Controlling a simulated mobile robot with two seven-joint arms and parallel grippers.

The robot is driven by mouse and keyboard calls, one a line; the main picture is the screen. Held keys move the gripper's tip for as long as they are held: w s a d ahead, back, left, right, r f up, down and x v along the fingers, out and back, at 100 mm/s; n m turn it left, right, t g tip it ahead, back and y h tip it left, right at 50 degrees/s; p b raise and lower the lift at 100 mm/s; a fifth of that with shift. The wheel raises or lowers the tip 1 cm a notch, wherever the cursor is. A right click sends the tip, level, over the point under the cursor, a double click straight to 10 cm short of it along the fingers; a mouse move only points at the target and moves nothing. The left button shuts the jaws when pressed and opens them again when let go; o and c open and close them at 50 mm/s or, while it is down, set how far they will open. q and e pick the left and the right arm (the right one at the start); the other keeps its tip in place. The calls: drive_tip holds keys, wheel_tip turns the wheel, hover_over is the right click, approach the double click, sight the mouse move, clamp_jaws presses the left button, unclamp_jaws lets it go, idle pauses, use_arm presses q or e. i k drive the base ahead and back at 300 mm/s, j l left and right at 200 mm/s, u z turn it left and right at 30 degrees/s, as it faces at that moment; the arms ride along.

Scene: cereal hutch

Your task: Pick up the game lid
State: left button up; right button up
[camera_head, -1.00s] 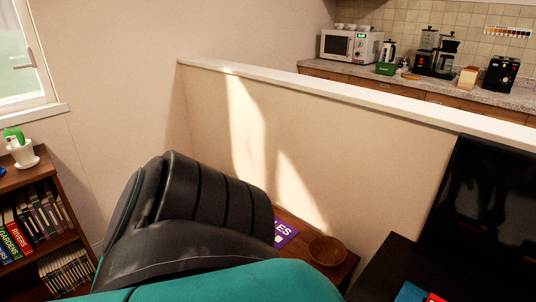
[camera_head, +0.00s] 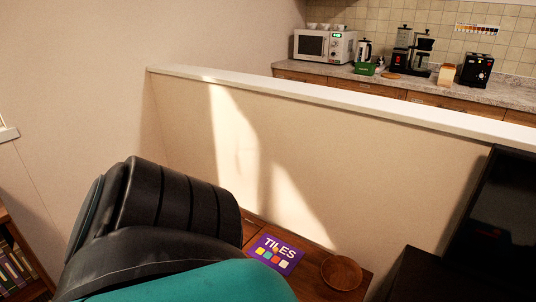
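A purple game lid (camera_head: 276,254) marked "TILES", with a row of coloured squares, lies on a low brown wooden table (camera_head: 311,286) against the half wall. Its near edge is close to my teal and black arm, which fills the lower left of the head view. I cannot tell whether it lies on a box or directly on the table. Neither of my grippers is in view.
A round wooden bowl (camera_head: 341,272) sits right of the lid. A dark television (camera_head: 503,225) stands at the right edge. The half wall (camera_head: 330,170) rises behind the table. A bookshelf (camera_head: 20,262) is at the lower left.

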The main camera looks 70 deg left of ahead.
sight(283, 257)
drive_tip(key=k+j, duration=0.15)
drive_tip(key=j, duration=0.2)
drive_tip(key=k+j+z, duration=0.1)
drive_tip(key=j, duration=0.3)
drive_tip(key=k+j, duration=0.2)
drive_tip(key=j, duration=0.15)
drive_tip(key=k+j, duration=0.15)
drive_tip(key=j, duration=0.2)
drive_tip(key=k+j+z, duration=0.1)
drive_tip(key=j, duration=0.25)
